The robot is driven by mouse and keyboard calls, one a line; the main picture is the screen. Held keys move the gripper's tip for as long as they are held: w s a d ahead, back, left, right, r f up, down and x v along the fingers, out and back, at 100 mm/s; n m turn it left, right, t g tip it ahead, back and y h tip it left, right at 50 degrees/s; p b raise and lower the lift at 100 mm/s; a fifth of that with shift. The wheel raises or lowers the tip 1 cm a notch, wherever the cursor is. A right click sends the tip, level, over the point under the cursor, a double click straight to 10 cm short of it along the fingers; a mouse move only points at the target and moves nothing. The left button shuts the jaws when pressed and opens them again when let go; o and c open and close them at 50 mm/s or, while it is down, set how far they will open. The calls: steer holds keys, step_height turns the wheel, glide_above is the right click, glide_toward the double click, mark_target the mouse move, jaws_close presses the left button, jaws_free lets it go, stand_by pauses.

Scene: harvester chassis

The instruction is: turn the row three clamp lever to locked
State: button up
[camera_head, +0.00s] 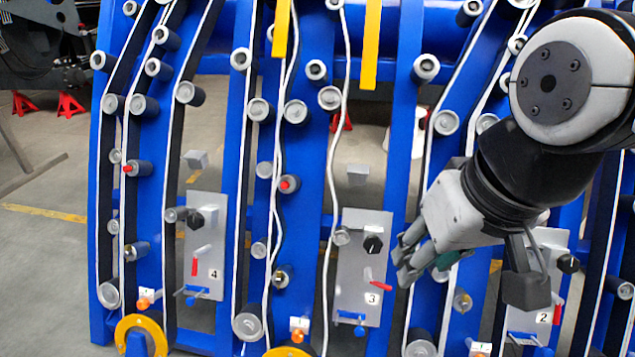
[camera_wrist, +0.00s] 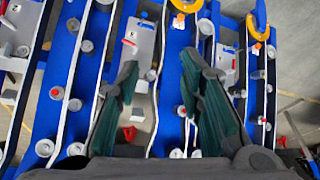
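The row three plate (camera_head: 354,266) is a grey upright panel marked "3", left of my gripper in the head view. Its clamp lever (camera_head: 378,284) has a red handle that tilts slightly down to the right, just above the number. My gripper (camera_head: 420,262) is to the right of the plate, a little above the lever's height in the picture. In the wrist view its two fingers (camera_wrist: 160,66) are spread, with nothing between them.
The plate also carries a black knob (camera_head: 373,243) and a blue handle (camera_head: 352,317). Similar plates stand at row four (camera_head: 205,250) and row two (camera_head: 524,318); their red handles hang nearly vertical. Blue frame rails, rollers and white belts surround them. Yellow bars (camera_head: 371,45) hang above.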

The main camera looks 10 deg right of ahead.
steer(key=w+d+f+m+g+y+b, duration=0.1)
steer(key=w+f+m+b, duration=0.45)
steer(key=w, duration=0.45)
steer(key=m+g+h+b, duration=0.2)
steer(key=m+b, duration=1.2)
steer(key=m, duration=0.4)
glide_above(380, 285)
step_height(380, 285, down, 33)
steer(key=f+b, duration=0.1)
steer(key=f, duration=0.3)
steer(key=f+b, duration=0.2)
steer(key=f, duration=0.3)
steer(key=d+f+b, duration=0.1)
steer(key=f, duration=0.3)
steer(key=shift+f, duration=0.25)
jaws_close()
